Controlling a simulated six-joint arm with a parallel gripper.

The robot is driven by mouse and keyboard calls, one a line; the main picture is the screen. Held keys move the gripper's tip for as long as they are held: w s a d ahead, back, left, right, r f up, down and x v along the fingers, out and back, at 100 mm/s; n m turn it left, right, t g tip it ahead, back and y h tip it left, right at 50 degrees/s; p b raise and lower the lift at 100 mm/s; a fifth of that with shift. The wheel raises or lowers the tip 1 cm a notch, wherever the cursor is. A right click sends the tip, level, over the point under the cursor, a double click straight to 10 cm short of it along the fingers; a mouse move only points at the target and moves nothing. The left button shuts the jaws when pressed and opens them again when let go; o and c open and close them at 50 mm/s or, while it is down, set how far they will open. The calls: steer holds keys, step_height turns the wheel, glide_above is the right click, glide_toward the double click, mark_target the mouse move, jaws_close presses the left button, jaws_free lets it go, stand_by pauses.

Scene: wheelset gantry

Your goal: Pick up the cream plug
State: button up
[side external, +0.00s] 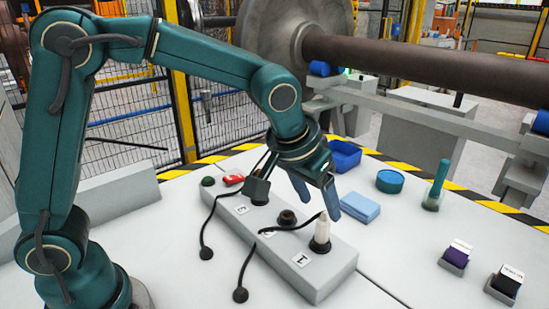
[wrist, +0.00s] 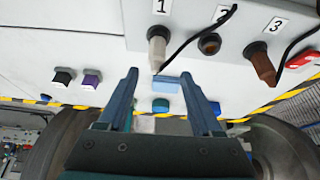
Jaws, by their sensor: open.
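The cream plug (side external: 321,233) stands upright in the socket by label 1, at the near end of a grey socket box (side external: 335,265). A black cable runs from its top. In the wrist view the cream plug (wrist: 157,45) shows beyond the gap between the fingertips. My gripper (side external: 317,198) is open and empty, just above and to the left of the plug in the side view, apart from it as far as I can tell. Both fingers of my gripper (wrist: 159,77) are spread in the wrist view.
A brown plug (wrist: 262,68) with a cable sits by label 3; the middle socket (wrist: 209,43) is empty. A light-blue block (side external: 360,207), blue tray (side external: 345,154), teal round tin (side external: 390,181), purple block (side external: 457,253) and black block (side external: 507,281) stand right of the box.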

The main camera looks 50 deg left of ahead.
mark_target(321, 219)
steer(key=shift+s+d+f+g, duration=0.1)
steer(key=shift+d+f+g, duration=0.05)
steer(key=shift+f, duration=0.35)
steer(key=shift+d+f+g, duration=0.15)
steer(key=shift+f, duration=0.35)
steer(key=shift+x, duration=2.25)
jaws_close()
